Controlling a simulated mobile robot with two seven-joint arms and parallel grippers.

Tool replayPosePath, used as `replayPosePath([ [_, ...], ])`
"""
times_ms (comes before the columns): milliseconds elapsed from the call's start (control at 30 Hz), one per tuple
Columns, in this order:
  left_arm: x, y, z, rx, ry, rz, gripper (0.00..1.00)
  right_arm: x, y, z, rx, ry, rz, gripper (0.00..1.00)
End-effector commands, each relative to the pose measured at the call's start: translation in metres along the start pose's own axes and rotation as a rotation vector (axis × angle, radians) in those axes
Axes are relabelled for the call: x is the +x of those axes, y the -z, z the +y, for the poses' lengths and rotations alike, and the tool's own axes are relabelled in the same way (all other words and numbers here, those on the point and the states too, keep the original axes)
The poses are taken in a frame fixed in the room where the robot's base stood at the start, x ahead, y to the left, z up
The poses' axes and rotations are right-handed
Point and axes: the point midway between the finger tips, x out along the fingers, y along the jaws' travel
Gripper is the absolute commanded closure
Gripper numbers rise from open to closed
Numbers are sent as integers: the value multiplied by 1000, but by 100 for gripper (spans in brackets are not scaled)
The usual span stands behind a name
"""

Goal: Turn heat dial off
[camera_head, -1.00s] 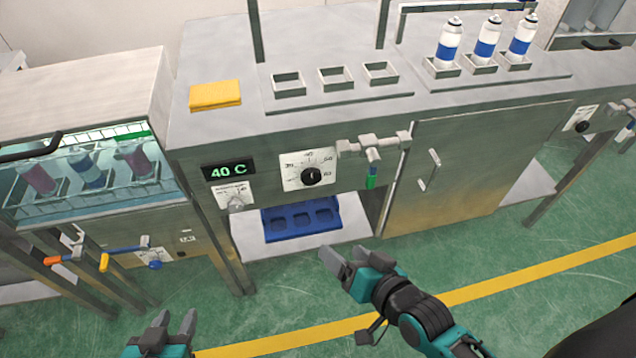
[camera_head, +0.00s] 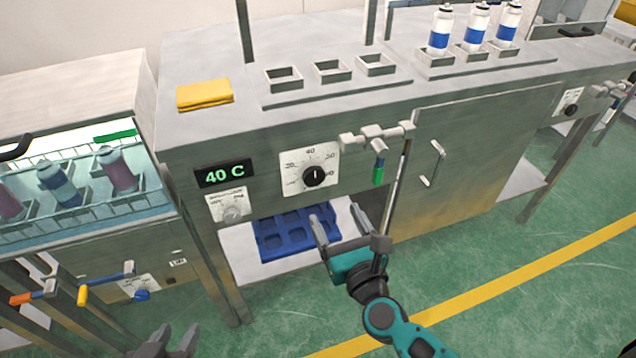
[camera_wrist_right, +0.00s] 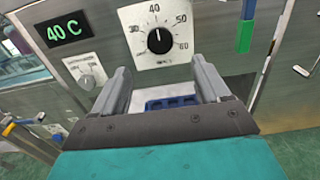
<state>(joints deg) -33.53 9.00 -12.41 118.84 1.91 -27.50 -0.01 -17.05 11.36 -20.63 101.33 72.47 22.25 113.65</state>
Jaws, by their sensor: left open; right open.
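The black heat dial (camera_head: 315,175) sits on a white scale plate marked in tens on the steel cabinet front. In the right wrist view the dial (camera_wrist_right: 160,40) has its white pointer upward, near 40. A display (camera_head: 224,173) left of it reads 40 C. My right gripper (camera_head: 337,223) is open and empty, below the dial and in front of the lower shelf. In the right wrist view its fingers (camera_wrist_right: 166,82) stand apart below the dial, not touching it. My left gripper (camera_head: 172,340) is open at the bottom edge of the head view.
A smaller grey knob (camera_head: 232,214) is left of the dial. A valve with a green handle (camera_head: 378,172) sticks out to its right. A blue tray (camera_head: 270,250) lies on the shelf below.

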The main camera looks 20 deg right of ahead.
Motion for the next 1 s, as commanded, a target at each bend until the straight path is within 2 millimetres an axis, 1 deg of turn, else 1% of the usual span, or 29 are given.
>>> replayPosePath([
  [33,-1,1,0,-1,0,0,57,11,-2,0,0,1,-3,25],
  [300,-2,-1,2,-9,0,-4,57,65,-2,0,-2,0,-3,25],
  [500,-1,-5,3,-15,0,-8,57,95,0,0,-5,-2,-1,25],
  [700,0,-6,3,-15,0,-9,57,108,0,1,-5,-2,0,25],
  [1000,0,-6,2,-13,1,-10,57,110,0,1,-5,-2,0,25],
])
